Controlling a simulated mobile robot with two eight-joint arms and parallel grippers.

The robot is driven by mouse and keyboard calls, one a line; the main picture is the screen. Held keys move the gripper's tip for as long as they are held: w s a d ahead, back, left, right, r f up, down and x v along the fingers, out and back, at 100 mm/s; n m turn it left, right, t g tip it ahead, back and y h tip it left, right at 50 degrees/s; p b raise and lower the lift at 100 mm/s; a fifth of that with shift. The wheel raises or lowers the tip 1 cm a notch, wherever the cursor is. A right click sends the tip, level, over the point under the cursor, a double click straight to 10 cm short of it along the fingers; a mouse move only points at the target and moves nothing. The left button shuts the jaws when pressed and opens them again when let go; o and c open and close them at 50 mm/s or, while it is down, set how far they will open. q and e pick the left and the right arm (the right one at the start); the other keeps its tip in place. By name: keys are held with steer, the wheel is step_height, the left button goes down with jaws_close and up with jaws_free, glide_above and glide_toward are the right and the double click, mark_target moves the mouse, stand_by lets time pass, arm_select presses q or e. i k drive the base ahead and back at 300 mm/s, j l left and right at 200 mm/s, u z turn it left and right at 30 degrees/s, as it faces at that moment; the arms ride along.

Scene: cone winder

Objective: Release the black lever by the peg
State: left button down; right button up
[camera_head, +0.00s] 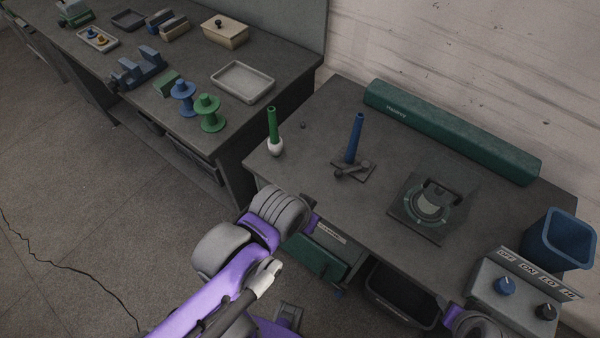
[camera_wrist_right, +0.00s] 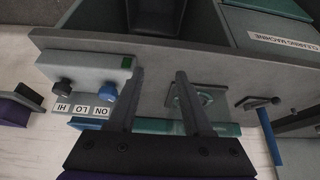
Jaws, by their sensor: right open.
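The black lever (camera_head: 351,171) lies low on a dark square plate beside the foot of the upright blue peg (camera_head: 355,138), on the right-hand table. In the right wrist view the lever (camera_wrist_right: 258,103) and blue peg (camera_wrist_right: 269,135) show at the right, clear of my fingers. My right gripper (camera_wrist_right: 160,75) is open and empty, with the table edge beyond its fingertips. Only part of my right arm shows at the bottom right of the head view. My left arm comes in at the bottom of the head view; I do not see its fingers.
A round dial device (camera_head: 430,207), a knob box (camera_head: 512,297) and a blue bin (camera_head: 556,240) stand to the right. A long green box (camera_head: 450,130) lies along the back. Bare tabletop surrounds the peg plate.

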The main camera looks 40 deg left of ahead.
mark_target(351, 170)
steer(key=u, duration=0.9)
steer(key=l+u, duration=0.2)
